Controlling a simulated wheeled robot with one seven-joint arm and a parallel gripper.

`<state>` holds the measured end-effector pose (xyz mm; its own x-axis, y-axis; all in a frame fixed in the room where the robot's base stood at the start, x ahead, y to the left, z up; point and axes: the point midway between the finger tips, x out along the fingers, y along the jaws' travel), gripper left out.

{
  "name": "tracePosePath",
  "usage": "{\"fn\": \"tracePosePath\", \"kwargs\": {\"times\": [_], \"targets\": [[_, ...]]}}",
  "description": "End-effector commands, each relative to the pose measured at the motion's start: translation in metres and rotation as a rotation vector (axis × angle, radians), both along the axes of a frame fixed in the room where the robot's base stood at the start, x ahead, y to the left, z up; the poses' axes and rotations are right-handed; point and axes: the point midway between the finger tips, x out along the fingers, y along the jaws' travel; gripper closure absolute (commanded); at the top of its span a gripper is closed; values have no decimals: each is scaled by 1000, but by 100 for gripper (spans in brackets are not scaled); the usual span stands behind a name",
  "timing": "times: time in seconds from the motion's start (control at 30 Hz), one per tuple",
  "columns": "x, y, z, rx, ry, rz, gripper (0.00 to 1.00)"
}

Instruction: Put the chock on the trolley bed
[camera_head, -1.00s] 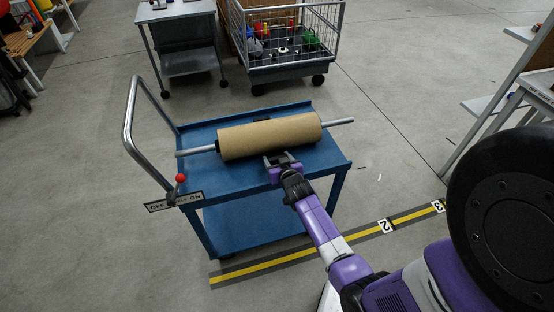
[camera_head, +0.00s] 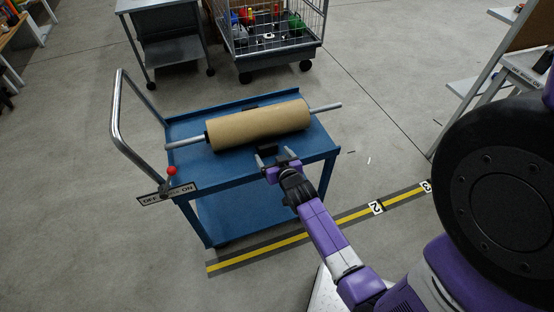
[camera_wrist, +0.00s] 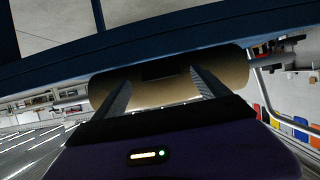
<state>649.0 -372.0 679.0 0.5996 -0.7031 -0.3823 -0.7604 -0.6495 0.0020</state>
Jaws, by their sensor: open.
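The blue trolley bed (camera_head: 192,172) carries a tan roll (camera_head: 258,126) on a metal bar. A small dark block, seemingly the chock (camera_head: 267,150), sits on the bed against or close to the near side of the roll. In the wrist view a dark block (camera_wrist: 165,71) shows in front of the roll, between the fingers. My gripper (camera_head: 279,161) is open and empty at the bed's near edge, just short of the block. Another dark block (camera_head: 250,107) shows behind the roll, partly hidden by it.
The trolley has a curved handle (camera_head: 117,112) at left and a red-knobbed lever (camera_head: 172,171) beside an OFF/ON plate. A wire cage cart (camera_head: 270,62) and a grey cart (camera_head: 172,75) stand behind. A yellow floor line (camera_head: 325,228) runs along the near side.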

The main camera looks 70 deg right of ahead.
Motion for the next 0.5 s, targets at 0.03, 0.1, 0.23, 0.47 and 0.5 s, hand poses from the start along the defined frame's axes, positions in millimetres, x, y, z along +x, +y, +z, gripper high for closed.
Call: {"fn": "tracePosePath", "kwargs": {"times": [0.03,0.1,0.23,0.47,0.5], "targets": [[-6,8,4,1,0,1,15],[-13,16,8,2,1,0,15],[-21,25,14,1,1,0,15],[-26,58,17,1,-3,41,15],[-27,75,18,1,-6,67,15]]}}
